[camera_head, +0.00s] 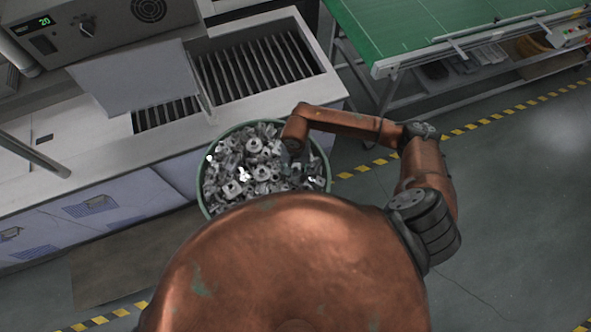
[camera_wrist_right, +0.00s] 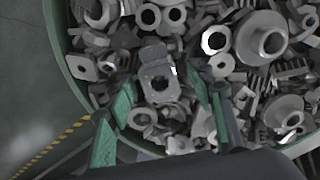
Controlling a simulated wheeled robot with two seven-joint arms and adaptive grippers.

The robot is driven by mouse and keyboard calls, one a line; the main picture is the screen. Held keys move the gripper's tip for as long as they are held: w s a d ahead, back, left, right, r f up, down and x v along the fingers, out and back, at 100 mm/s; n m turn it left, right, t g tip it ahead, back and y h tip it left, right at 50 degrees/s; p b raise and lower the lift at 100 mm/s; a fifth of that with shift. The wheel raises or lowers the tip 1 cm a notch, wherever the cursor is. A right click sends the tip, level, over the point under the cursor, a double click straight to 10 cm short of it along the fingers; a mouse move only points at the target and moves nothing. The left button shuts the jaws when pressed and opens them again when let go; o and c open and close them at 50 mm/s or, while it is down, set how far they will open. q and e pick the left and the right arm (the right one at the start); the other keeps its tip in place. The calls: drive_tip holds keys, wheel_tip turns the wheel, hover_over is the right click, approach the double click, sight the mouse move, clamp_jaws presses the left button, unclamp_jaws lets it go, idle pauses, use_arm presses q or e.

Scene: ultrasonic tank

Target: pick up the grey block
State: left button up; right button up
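A round green-rimmed bin (camera_head: 326,166) holds a heap of grey metal parts. In the right wrist view, a grey block-like part (camera_wrist_right: 157,76) with a round hole lies on top of the heap. My right gripper (camera_wrist_right: 163,96) is over the heap, with its green fingers apart on the left and right of this block. Whether they touch it I cannot tell. In the head view, my right wrist comes down over the bin's right side, and the fingers are hidden. Many similar grey parts surround the block. My left gripper is not in view.
Behind the bin stands a cleaning tank (camera_head: 262,62) with slatted openings and a grey panel (camera_head: 140,78). A green-topped table (camera_head: 430,28) is at the upper right. Yellow-black tape marks the floor (camera_head: 520,190), which is clear at right.

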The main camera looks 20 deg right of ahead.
drive_tip(key=c, duration=1.2)
drive_tip(key=shift+r, duration=0.1)
